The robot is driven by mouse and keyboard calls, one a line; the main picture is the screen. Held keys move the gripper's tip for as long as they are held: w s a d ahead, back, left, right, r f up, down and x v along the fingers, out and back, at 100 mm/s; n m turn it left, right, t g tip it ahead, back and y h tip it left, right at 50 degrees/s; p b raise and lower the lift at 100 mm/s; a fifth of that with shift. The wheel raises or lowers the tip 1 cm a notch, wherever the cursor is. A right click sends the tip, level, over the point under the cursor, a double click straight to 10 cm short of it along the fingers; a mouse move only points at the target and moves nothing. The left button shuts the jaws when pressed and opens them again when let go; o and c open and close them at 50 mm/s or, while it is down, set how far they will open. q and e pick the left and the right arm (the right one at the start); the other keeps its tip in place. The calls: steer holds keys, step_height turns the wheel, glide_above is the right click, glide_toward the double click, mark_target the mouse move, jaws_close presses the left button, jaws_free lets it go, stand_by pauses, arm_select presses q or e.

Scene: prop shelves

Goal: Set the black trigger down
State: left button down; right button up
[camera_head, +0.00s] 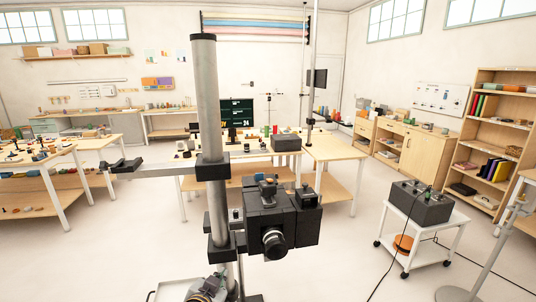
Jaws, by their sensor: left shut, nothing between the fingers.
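My left gripper (207,289) shows in part at the bottom edge, low beside the foot of a grey column. It is shut with nothing held, and its fingertips are hard to make out. My right gripper is not in view. I cannot pick out the black trigger for certain among the many small dark things. A large black camera (282,218) with a round lens is mounted on the column, above and to the right of my left gripper.
The upright grey column (207,110) stands close in front, with a side arm reaching left. A white trolley (427,238) at the right carries a dark grey box (420,202); cables hang nearby. Worktables and shelves line the back. Open floor lies at the lower left.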

arm_select(q)
steer(key=s+a+f+n+g, duration=0.1)
steer(key=s+a+f+g, duration=0.2)
steer(key=s+f, duration=0.3)
steer(key=s+a+f+n+g+y, duration=0.1)
steer(key=s+a+f+g, duration=0.25)
steer(key=s, duration=0.45)
steer(key=s+a+f+n+g, duration=0.1)
steer(key=s+a+f+g, duration=0.2)
steer(key=s+f, duration=0.3)
step_height(320, 180, down, 32)
steer(key=s+b, duration=0.2)
steer(key=s+a+f+g+b, duration=0.2)
steer(key=s+a+f, duration=0.1)
steer(key=s+f, duration=2)
steer(key=shift+s+a+f+y+b, duration=0.2)
steer(key=shift+a+f+y+b, duration=0.1)
steer(key=shift+f, duration=0.25)
steer(key=c, duration=2.2)
jaws_free()
